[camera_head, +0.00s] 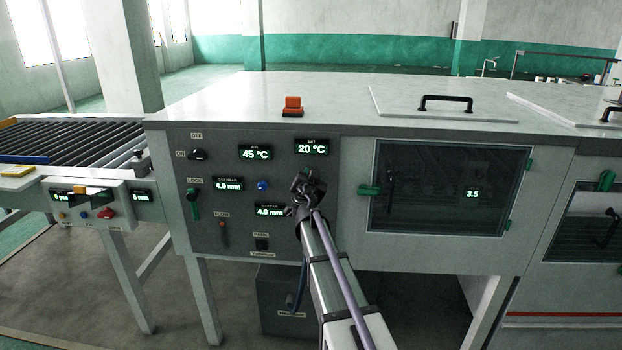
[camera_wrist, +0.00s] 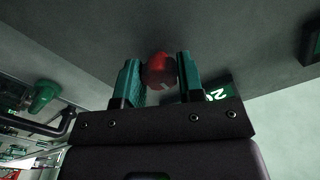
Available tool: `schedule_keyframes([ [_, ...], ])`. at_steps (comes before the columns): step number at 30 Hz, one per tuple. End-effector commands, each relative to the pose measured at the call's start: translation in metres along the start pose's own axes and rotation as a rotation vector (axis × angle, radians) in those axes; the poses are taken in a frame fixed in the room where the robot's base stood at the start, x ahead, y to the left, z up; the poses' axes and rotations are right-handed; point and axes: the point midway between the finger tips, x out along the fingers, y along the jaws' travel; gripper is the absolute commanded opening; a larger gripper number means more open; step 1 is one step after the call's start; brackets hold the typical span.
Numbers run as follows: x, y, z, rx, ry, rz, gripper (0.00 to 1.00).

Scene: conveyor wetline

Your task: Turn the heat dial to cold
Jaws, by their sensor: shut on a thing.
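The heat dial (camera_wrist: 158,70) is a round red knob on the grey panel, seen in the wrist view. My gripper (camera_wrist: 160,78) has its two green fingers on either side of it and is shut on it. In the head view my gripper (camera_head: 308,186) reaches the right part of the control panel and hides the dial. Just above it the SET display (camera_head: 312,147) reads 20 °C; part of it also shows in the wrist view (camera_wrist: 218,94). Left of that, another display (camera_head: 255,153) reads 45 °C. The dial's pointer mark cannot be made out.
Around my gripper are a blue button (camera_head: 263,186), a 4.0 mm display (camera_head: 269,210), a black switch (camera_head: 262,244) and a green lock lever (camera_head: 193,203). A windowed door (camera_head: 450,188) with a green latch (camera_head: 370,191) is close on the right. An orange-red button (camera_head: 292,106) stands on top.

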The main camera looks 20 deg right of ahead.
Motion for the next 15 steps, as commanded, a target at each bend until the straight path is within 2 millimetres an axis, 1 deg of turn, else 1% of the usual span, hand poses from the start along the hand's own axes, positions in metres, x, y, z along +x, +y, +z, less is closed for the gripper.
schedule_keyframes([
  [3,-0.0002,0.0001,0.0000,0.001,0.000,0.000,0.12],
  [4,-0.0002,0.0001,0.0000,0.001,0.000,0.000,0.36],
  [6,-0.0001,0.0001,0.0000,0.001,0.000,0.000,0.43],
  [12,-0.0001,0.0000,0.0000,0.000,0.000,0.000,0.61],
  [15,0.0000,0.0000,0.0000,0.000,0.000,0.000,0.61],
])
